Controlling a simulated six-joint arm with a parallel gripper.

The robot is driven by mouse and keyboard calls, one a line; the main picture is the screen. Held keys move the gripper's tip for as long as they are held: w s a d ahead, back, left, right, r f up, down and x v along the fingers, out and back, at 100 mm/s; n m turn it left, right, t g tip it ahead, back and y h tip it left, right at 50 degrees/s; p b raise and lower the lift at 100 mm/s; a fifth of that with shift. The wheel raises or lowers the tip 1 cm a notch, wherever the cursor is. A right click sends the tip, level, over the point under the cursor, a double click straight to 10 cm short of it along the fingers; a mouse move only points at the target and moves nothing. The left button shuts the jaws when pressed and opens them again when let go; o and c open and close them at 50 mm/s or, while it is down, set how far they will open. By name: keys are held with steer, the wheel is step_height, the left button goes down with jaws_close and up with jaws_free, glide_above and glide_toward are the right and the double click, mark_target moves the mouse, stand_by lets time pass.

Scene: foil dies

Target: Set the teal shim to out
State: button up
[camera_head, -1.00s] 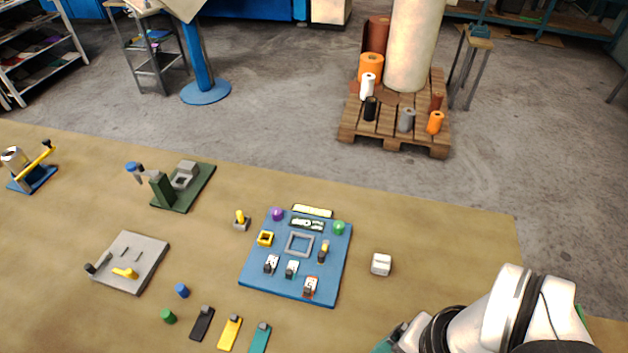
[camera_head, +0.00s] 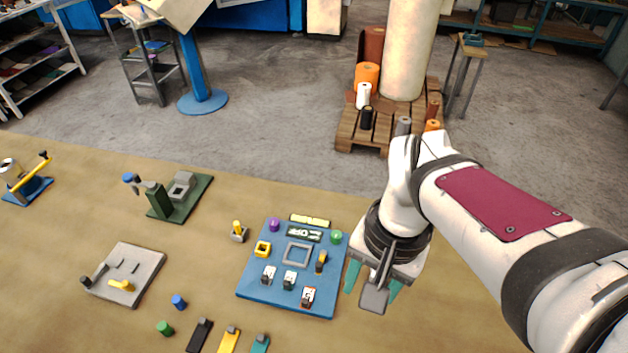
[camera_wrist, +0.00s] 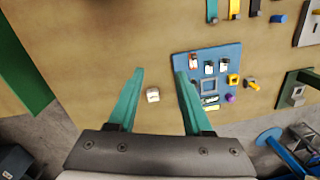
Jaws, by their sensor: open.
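The teal shim (camera_head: 260,344), a flat strip with a dark grey block at its far end, lies on the bench at the bottom edge of the head view, partly cut off. It also shows at the top of the wrist view (camera_wrist: 212,10). My gripper (camera_head: 371,287) is open and empty, with teal fingers, above the bench right of the blue board (camera_head: 252,285). In the wrist view the open fingers (camera_wrist: 159,73) point toward bare bench, and the shim is beyond them, up and to the right.
A yellow strip (camera_head: 229,341) and a black strip (camera_head: 199,336) lie left of the shim. The blue board carries switches, knobs and a small display. A grey plate (camera_head: 143,262) and green fixture (camera_head: 195,196) stand left.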

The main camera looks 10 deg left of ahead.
steer(key=w+a+f+n, duration=0.1)
steer(key=w+a, duration=0.4)
steer(key=a, duration=0.2)
steer(key=n+h, duration=0.1)
steer(key=n, duration=0.1)
glide_toward(286, 282)
steer(key=f, duration=0.8)
steer(key=shift+s+f, duration=0.2)
steer(key=shift+f, duration=0.05)
jaws_close()
